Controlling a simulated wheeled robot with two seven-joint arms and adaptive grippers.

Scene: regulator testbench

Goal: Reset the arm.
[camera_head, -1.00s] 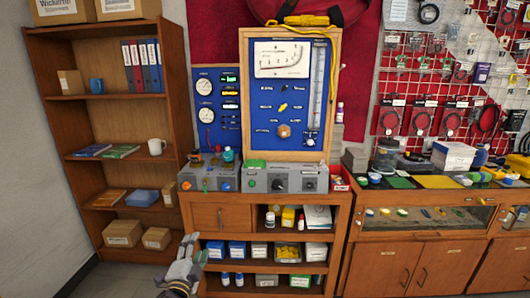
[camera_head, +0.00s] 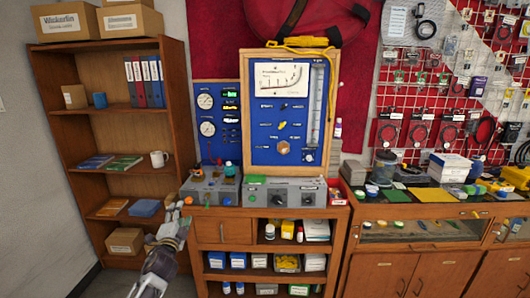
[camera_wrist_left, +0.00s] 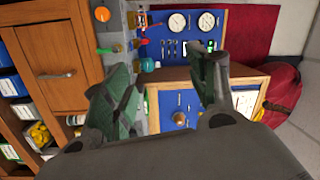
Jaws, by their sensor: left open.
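My left gripper (camera_head: 177,214) is in the head view, at the front left corner of the wooden bench cabinet (camera_head: 222,229), in front of the gap beside the shelf. It is open and empty. In the left wrist view its two fingers (camera_wrist_left: 160,88) stand apart, with the bench and blue panels beyond them and nothing between them. The regulator testbench panel (camera_head: 262,118) is blue with a wooden frame, a dial and knobs, and stands upright on the bench. My right gripper is not in view.
Grey control boxes (camera_head: 284,191) sit on the bench top. A wooden shelf (camera_head: 113,135) with binders, books and a mug stands at left. A counter with a glass-fronted display (camera_head: 410,228) is at right. Floor shows at lower left.

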